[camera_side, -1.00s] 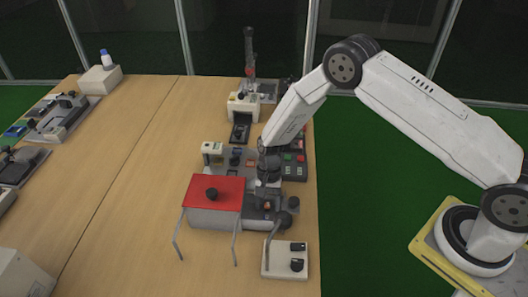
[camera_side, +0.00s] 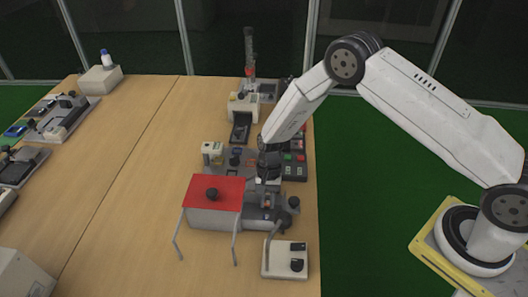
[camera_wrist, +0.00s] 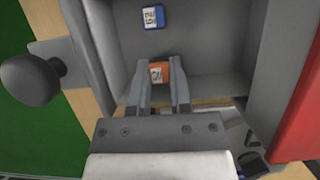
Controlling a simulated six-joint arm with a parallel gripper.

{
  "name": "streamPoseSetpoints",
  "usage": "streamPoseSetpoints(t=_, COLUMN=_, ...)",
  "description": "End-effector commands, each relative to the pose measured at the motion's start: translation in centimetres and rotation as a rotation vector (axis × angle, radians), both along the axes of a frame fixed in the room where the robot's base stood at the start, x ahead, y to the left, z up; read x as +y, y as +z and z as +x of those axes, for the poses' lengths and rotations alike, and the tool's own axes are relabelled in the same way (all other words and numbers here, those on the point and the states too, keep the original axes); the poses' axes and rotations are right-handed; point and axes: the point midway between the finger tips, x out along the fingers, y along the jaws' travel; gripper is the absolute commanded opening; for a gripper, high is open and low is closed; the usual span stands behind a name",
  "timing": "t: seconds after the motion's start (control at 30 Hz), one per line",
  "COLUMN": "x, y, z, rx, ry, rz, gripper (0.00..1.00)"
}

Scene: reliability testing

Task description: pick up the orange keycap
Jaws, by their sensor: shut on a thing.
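The orange keycap (camera_wrist: 158,72) has a pale printed top and sits between the two fingers of my gripper (camera_wrist: 160,84) in the wrist view. The fingers are shut on its sides. The keycap is inside a grey open-topped bin (camera_wrist: 205,85), near the bin's front side; I cannot tell whether it touches the floor. In the side view my gripper (camera_side: 267,203) reaches down beside the red-lidded box (camera_side: 215,200), and the keycap is too small there to make out surely.
A blue keycap (camera_wrist: 152,17) with a white top lies farther back in the bin. Grey bin walls stand close on both sides. A dark round knob (camera_wrist: 31,80) sticks out at left, and the red lid (camera_wrist: 303,115) is at right. A white switch box (camera_side: 285,259) stands in front.

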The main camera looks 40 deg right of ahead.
Motion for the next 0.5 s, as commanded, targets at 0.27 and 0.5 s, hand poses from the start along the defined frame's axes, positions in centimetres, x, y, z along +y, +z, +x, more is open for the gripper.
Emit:
streamPoseSetpoints(t=0.27, x=-0.1, y=2.8, z=-0.5, rx=0.001, ry=0.0, rz=-0.001, gripper=0.0)
streamPoseSetpoints(t=0.5, x=-0.6, y=5.5, z=-2.7, rx=-0.001, ry=0.0, rz=0.001, gripper=0.0)
